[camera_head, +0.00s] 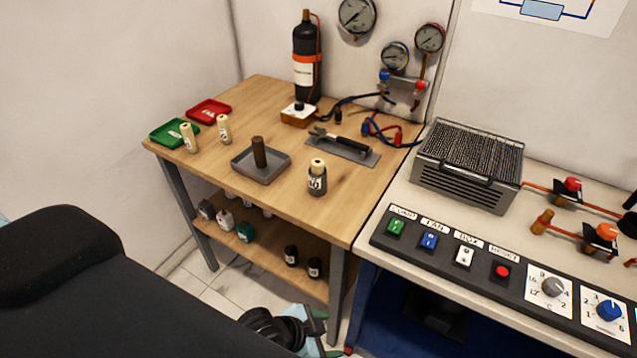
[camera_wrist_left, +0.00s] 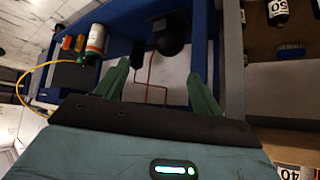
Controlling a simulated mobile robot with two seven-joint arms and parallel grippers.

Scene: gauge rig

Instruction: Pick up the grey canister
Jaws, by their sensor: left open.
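The grey canister (camera_head: 317,181) stands upright near the front right of the wooden table; it has a cream cap and a white label with dark marks. It cannot be made out in the left wrist view. My left gripper (camera_head: 322,333) is low at the bottom of the head view, below the table top and in front of the table's front leg. In the left wrist view its two green fingers (camera_wrist_left: 160,82) are spread apart with nothing between them. My right gripper is not in view.
The wooden table (camera_head: 350,222) also holds a grey tray (camera_head: 273,174) with a brown post, cream canisters (camera_head: 224,128), red (camera_head: 208,112) and green (camera_head: 160,133) trays, and a black cylinder (camera_head: 305,70). Small bottles stand on its lower shelf (camera_head: 270,257). A control bench (camera_head: 400,205) adjoins at right.

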